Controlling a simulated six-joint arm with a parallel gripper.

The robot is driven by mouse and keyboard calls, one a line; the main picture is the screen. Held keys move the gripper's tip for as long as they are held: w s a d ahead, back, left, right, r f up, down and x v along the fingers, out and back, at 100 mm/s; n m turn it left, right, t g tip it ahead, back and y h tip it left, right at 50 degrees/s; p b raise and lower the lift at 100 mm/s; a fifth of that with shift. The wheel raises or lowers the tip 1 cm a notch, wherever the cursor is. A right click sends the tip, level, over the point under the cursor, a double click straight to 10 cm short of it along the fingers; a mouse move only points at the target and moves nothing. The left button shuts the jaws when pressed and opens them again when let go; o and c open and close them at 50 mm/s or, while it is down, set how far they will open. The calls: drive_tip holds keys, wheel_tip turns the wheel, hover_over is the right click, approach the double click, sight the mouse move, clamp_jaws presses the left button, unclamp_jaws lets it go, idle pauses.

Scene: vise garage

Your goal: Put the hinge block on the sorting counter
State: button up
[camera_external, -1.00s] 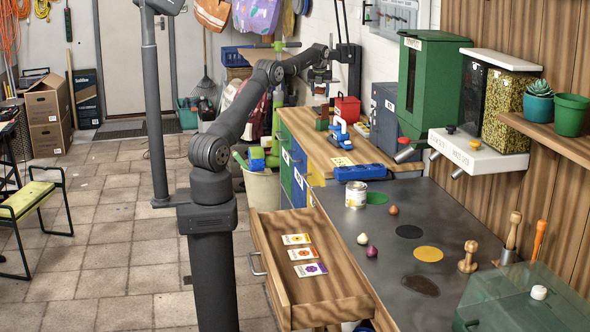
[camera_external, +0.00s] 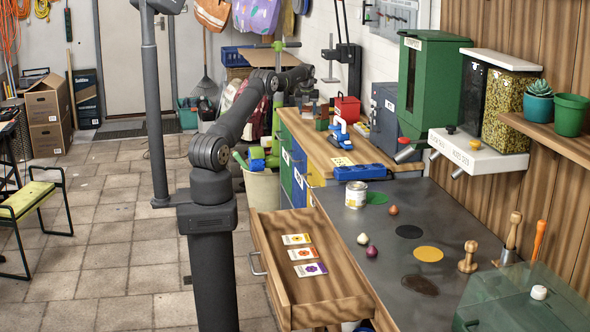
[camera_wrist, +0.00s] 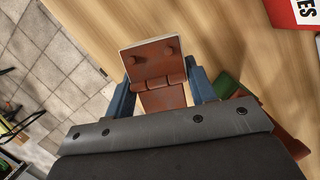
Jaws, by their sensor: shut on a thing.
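The hinge block (camera_wrist: 160,68) is a reddish-brown hinged piece with two round knobs on its plate. My gripper (camera_wrist: 163,92) is shut on it, with a blue finger on each side. In the external view the block (camera_external: 307,108) is small and partly hidden under my gripper (camera_external: 305,99), at the far left part of the wooden counter (camera_external: 345,155). The wrist view shows the counter's wooden top (camera_wrist: 230,50) below. I cannot tell whether the block touches the top.
A brown and green piece (camera_wrist: 236,92) lies close to the right of my gripper. A red box (camera_wrist: 295,12) stands farther right. The tiled floor lies beyond the counter's left edge.

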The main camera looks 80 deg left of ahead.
drive_tip(key=shift+f, duration=1.3)
drive_tip(key=shift+f, duration=0.15)
drive_tip(key=o, duration=1.4)
drive_tip(key=v, duration=1.2)
